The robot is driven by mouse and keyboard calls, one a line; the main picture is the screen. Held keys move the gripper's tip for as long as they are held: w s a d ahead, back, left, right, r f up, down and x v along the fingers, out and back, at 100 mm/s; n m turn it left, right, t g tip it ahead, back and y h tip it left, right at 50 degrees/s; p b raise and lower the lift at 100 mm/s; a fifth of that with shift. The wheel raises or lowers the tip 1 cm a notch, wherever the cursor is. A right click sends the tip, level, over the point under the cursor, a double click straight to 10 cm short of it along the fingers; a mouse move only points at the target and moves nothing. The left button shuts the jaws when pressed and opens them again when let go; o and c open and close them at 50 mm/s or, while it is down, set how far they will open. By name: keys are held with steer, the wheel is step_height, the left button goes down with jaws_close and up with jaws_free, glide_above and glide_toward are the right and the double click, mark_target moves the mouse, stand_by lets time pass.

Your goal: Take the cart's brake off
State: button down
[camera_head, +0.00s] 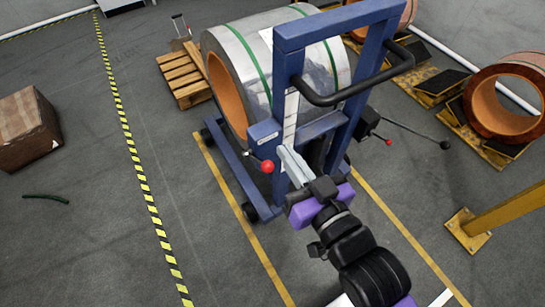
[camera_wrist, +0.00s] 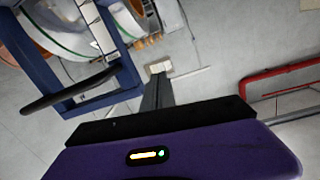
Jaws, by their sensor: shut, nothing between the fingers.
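The blue cart (camera_head: 318,41) stands mid-picture in the head view, carrying a large coil (camera_head: 240,62) with an orange core, silvery wrap and green straps. A lever with a red knob (camera_head: 267,166) sticks out from a blue box on the cart's left side. A smaller red knob (camera_head: 388,142) and a long rod with a black ball (camera_head: 445,144) are on its right. I cannot tell which one is the brake. My gripper (camera_head: 284,152) is shut and empty, beside the upright and just right of the left red knob. In the wrist view the fingers (camera_wrist: 157,72) are together.
A black push handle (camera_head: 358,93) juts from the cart above my arm. A copper-coloured coil (camera_head: 503,100) lies on a pallet at right, near a yellow post (camera_head: 515,212). A brown box (camera_head: 27,128) stands at far left; floor left of the cart is mostly clear.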

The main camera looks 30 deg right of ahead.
steer(key=m+g, duration=0.1)
steer(key=g, duration=0.1)
glide_above(271, 162)
steer(key=s, duration=0.3)
step_height(271, 162, down, 7)
steer(key=s+m+g+h, duration=0.1)
steer(key=s+m+g, duration=0.1)
steer(key=g, duration=0.2)
steer(key=shift+d+r+m, duration=0.15)
steer(key=shift+d+m, duration=0.1)
steer(key=shift+m, duration=0.05)
steer(key=x, duration=1)
steer(key=shift+s+a+f+p, duration=0.2)
steer(key=shift+s+a+f, duration=0.35)
steer(key=shift+s, duration=0.25)
steer(key=shift+s+a+f+p, duration=0.15)
steer(key=shift+s+a+f, duration=0.25)
steer(key=shift+s+f, duration=0.3)
